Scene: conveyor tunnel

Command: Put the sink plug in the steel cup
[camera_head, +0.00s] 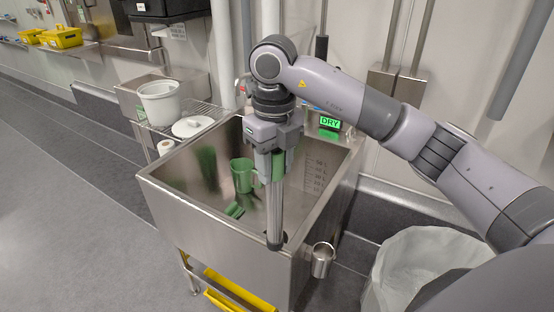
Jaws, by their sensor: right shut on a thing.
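My right gripper (272,150) is above the sink and shut on a long grey steel tube with a dark lower end, which I take to be the sink plug (275,205). The plug hangs nearly upright, and its lower end shows in front of the sink's front wall near the right corner. The small steel cup (322,262) is at the outside of that corner, to the right of and a little below the plug's end. The plug is apart from the cup in the picture. The cup's inside is mostly hidden. My left gripper is not in view.
The steel sink (210,215) holds a green mug (242,176) and smaller green pieces. A lined bin (425,255) stands to the right. A white pot (160,103) and white lid (192,127) are at the left. A green DRY display (330,122) is behind.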

